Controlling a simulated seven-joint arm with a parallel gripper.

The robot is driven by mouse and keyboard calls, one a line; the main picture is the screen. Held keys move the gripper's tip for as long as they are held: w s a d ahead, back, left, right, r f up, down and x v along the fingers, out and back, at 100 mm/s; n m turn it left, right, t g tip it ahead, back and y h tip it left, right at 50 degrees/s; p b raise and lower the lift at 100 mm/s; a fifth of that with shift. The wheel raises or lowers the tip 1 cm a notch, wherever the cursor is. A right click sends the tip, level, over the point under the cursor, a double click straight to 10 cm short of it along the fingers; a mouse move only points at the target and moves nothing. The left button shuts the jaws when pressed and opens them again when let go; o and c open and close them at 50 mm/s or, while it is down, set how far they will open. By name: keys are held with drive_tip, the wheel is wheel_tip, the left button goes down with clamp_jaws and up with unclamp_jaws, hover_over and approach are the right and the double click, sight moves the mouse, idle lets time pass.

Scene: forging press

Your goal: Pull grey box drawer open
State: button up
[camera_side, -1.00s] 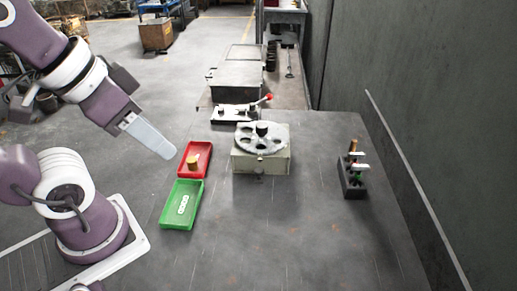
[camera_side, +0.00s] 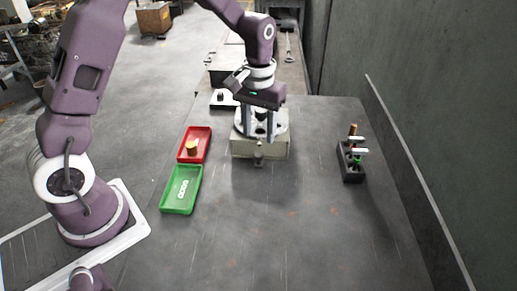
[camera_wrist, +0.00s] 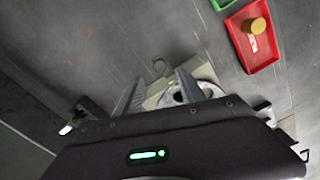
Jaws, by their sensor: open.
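The grey box (camera_side: 243,148) stands on the table in the middle of the side view, with a round slotted wheel on its top. A small dark knob (camera_side: 258,158) sticks out at its front; it also shows in the wrist view (camera_wrist: 159,65). The drawer front looks flush with the box. My gripper (camera_side: 259,135) is open and points down over the box, its fingers in front of the wheel. In the wrist view my gripper (camera_wrist: 160,75) has its fingers on either side of the knob's line, with nothing held. The fingers' exact height above the knob is unclear.
A red tray (camera_side: 186,158) with a brass cylinder (camera_side: 193,147) and a green tray (camera_side: 169,201) lie left of the box. A dark tool holder (camera_side: 350,170) stands at right by the wall. The table in front of the box is clear.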

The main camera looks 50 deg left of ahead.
sight(259, 154)
wheel_tip(259, 154, down, 7)
drive_tip(key=shift+r, duration=0.1)
clamp_jaws()
drive_tip(key=shift+r, duration=0.1)
idle(1.4)
